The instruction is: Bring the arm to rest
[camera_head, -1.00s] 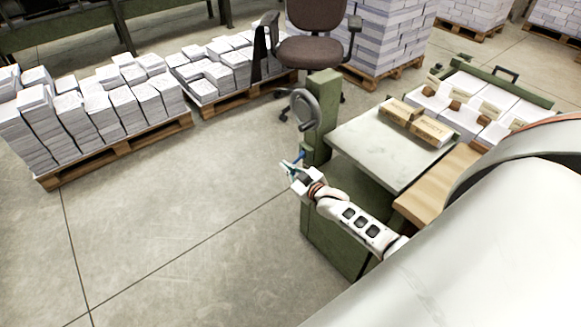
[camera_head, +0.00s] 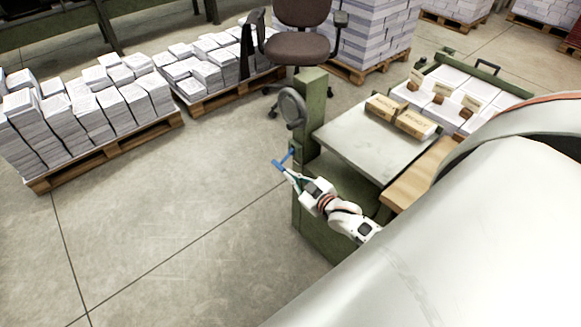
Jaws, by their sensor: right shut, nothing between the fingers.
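My right gripper (camera_head: 287,171) is in the head view, in front of the green machine's left side. Its fingers are shut with nothing held between them. A blue handle (camera_head: 281,164) on the green machine (camera_head: 317,238) shows just beyond the fingertips; I cannot tell whether they touch it. My arm comes in from the lower right, partly hidden by a large white curved surface. My left gripper is not in view.
The machine has a grey tabletop (camera_head: 375,143) with cardboard boxes (camera_head: 414,124) and a handwheel (camera_head: 291,107). A brown chair (camera_head: 297,45) stands behind. Paper stacks on pallets (camera_head: 110,160) stand at left. The concrete floor (camera_head: 170,225) between is clear.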

